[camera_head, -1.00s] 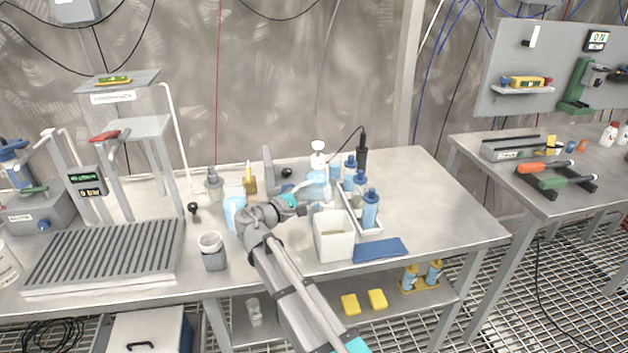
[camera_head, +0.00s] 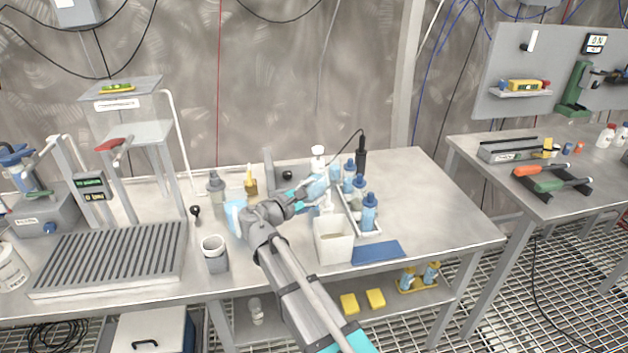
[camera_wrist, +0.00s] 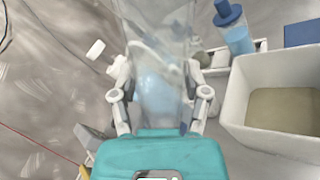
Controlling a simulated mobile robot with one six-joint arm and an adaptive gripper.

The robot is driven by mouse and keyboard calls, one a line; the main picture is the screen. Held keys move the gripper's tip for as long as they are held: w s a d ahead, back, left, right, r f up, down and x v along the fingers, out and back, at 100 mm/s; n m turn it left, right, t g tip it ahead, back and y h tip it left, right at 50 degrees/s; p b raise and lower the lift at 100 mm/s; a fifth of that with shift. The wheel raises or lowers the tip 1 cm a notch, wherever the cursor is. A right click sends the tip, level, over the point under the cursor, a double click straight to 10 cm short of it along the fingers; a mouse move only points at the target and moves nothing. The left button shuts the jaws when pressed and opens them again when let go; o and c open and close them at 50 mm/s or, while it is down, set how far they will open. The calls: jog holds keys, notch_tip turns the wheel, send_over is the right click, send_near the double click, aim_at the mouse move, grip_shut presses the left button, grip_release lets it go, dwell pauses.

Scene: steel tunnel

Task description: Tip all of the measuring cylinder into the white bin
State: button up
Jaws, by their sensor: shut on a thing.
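The measuring cylinder (camera_wrist: 158,75) is clear with pale blue liquid inside, and fills the upper middle of the wrist view. My gripper (camera_wrist: 160,98) is shut on it, with a finger on each side. In the head view my gripper (camera_head: 308,194) holds the cylinder (camera_head: 318,187) above the bench, just behind and left of the white bin. The white bin (camera_head: 334,248) stands open on the bench near its front edge. In the wrist view the bin (camera_wrist: 236,95) is to the right of the cylinder, with a tan layer inside. The cylinder's exact tilt is hard to tell.
A white tray (camera_head: 372,236) with blue-capped bottles (camera_head: 369,213) stands beside the bin. A blue mat (camera_head: 378,251) lies right of the bin. A grey-and-white cup (camera_head: 214,256) stands left of my arm. The bench's right side is clear.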

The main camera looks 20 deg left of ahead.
aim_at(322, 177)
jog(key=shift+s+d+r+n+p, duration=0.15)
jog(key=shift+d+r+n+p, duration=0.2)
jog(key=shift+r+n, duration=0.35)
jog(key=shift+a+f, duration=0.1)
jog(key=shift+f, duration=0.05)
jog(key=shift+s+d+r+n+p, duration=0.4)
jog(key=shift+d+r+n+p, duration=0.35)
jog(key=shift+n, duration=0.15)
jog(key=shift+o, duration=0.8)
jog(key=shift+s+d+r+n+p, duration=0.3)
jog(key=shift+d+r+n+p, duration=0.25)
jog(key=shift+n, duration=0.25)
jog(key=shift+s+d+r+n+p, duration=0.3)
jog(key=shift+d+r+n+p, duration=0.2)
jog(key=shift+n, duration=0.3)
jog(key=shift+s+d+r+n, duration=0.15)
jog(key=shift+d+r+n, duration=0.1)
jog(key=shift+n, duration=0.25)
jog(key=shift+c, duration=0.7)
jog(key=shift+r+p, duration=1.5)
jog(key=shift+p, duration=0.2)
